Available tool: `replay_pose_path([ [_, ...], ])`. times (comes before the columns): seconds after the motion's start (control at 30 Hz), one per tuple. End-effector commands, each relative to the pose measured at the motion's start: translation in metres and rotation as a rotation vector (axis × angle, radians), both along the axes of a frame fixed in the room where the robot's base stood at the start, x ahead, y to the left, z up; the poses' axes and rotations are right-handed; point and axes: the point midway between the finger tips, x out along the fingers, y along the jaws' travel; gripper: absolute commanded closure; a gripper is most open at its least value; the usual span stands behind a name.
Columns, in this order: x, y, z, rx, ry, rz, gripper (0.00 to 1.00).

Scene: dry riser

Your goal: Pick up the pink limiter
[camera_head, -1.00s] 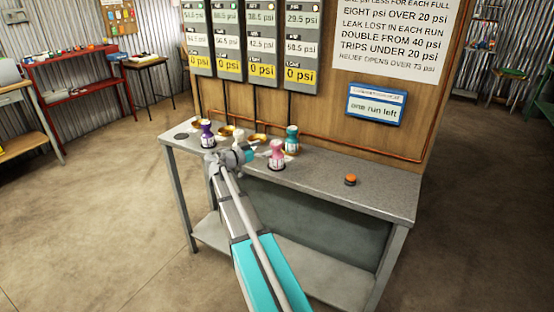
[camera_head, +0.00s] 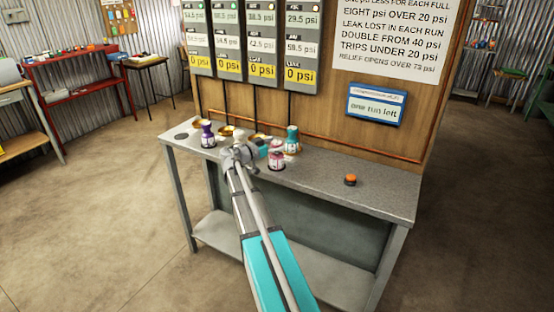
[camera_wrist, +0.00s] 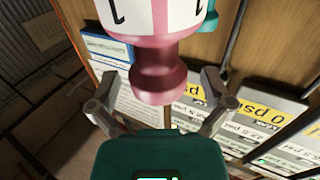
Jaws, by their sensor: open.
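The pink limiter (camera_head: 276,163) stands upright on the grey bench, with a white label band around it. In the wrist view the pink limiter (camera_wrist: 159,82) shows large, its narrow pink neck and flared end pointing down the picture. My gripper (camera_head: 262,151) is right at its upper left in the head view. In the wrist view my gripper (camera_wrist: 160,88) is open, one finger on each side of the neck. The fingers look apart from it; I cannot tell how deep it sits between them.
A purple limiter (camera_head: 208,134) stands at left and a teal one (camera_head: 292,140) close behind the pink. Gold dishes (camera_head: 226,131) lie at the back. An orange button (camera_head: 350,180) sits right on the bench (camera_head: 385,194), with clear room around it. The gauge board (camera_head: 330,135) rises behind.

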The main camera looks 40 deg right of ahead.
Motion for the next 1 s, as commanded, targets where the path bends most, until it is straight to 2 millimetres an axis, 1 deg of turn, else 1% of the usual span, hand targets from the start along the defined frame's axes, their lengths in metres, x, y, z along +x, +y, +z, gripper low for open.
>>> replay_pose_path([
  [0.47,0.0001,0.0005,0.0,0.0,0.0,0.0,0.0],
  [0.57,0.0002,0.0006,0.0,0.0,0.0,0.0,0.17],
  [0.6,0.0002,0.0006,0.0,0.0,0.0,0.0,0.24],
  [0.67,0.0002,0.0006,0.0,0.0,0.0,0.001,0.35],
  [0.7,0.0002,0.0006,0.0,0.0,0.0,0.001,0.43],
  [0.77,0.0003,0.0007,0.0,0.0,0.0,0.001,0.54],
  [0.8,0.0003,0.0007,0.0,0.0,0.0,0.001,0.61],
  [0.87,0.0004,0.0007,0.0,0.0,0.0,0.001,0.72],
  [0.9,0.0004,0.0007,0.0,0.0,0.0,0.001,0.8],
  [1.0,0.0004,0.0008,0.0,0.0,0.0,0.001,0.98],
])
